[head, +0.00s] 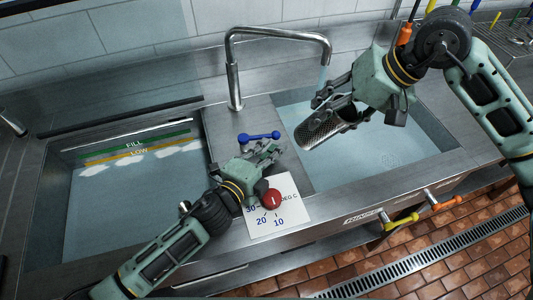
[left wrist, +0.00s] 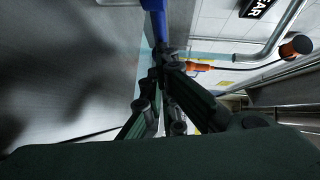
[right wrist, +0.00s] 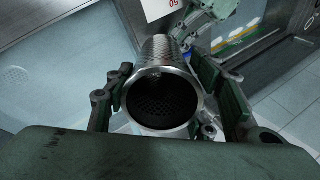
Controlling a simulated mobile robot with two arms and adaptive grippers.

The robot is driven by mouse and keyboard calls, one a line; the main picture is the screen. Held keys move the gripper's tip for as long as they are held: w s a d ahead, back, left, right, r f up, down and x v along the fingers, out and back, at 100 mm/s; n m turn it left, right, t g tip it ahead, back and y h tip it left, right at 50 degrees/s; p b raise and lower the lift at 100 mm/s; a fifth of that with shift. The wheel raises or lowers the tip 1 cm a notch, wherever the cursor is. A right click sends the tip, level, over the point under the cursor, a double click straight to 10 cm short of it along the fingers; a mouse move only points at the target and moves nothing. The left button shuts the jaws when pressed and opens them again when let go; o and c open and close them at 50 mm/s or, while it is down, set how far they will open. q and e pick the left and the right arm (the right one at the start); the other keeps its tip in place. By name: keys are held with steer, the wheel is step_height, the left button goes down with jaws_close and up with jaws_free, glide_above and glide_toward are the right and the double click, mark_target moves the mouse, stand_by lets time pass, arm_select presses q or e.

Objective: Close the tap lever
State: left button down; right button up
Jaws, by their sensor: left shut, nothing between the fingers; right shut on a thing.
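The blue tap lever (head: 258,136) lies across the steel deck between the two basins, below the tall tap (head: 233,80). A thin bluish stream hangs below the spout over the right basin. My left gripper (head: 270,153) is shut and empty, just in front of the lever; whether they touch I cannot tell. In the left wrist view a blue bar (left wrist: 158,25) stands at the tips of the closed fingers (left wrist: 160,62). My right gripper (head: 335,100) is shut on a perforated metal cylinder (head: 322,130), tilted above the right basin. The cylinder's open end shows in the right wrist view (right wrist: 160,102).
The left basin (head: 130,205) has FILL and LOW marks. A red knob (head: 271,199) on a temperature plate (head: 285,220) sits close below my left gripper. Yellow (head: 402,221) and orange (head: 446,203) valve handles are on the front. The right basin (head: 400,150) has free room.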

arm_select(q)
steer(key=shift+w+d+r, duration=0.1)
steer(key=shift+w+d, duration=0.05)
steer(key=shift+w, duration=0.3)
steer(key=v, duration=1)
steer(key=shift+s+a, duration=0.2)
steer(key=shift+s, duration=0.1)
steer(key=shift+s+a, duration=0.35)
steer(key=shift+s, duration=0.2)
steer(key=shift+r, duration=0.1)
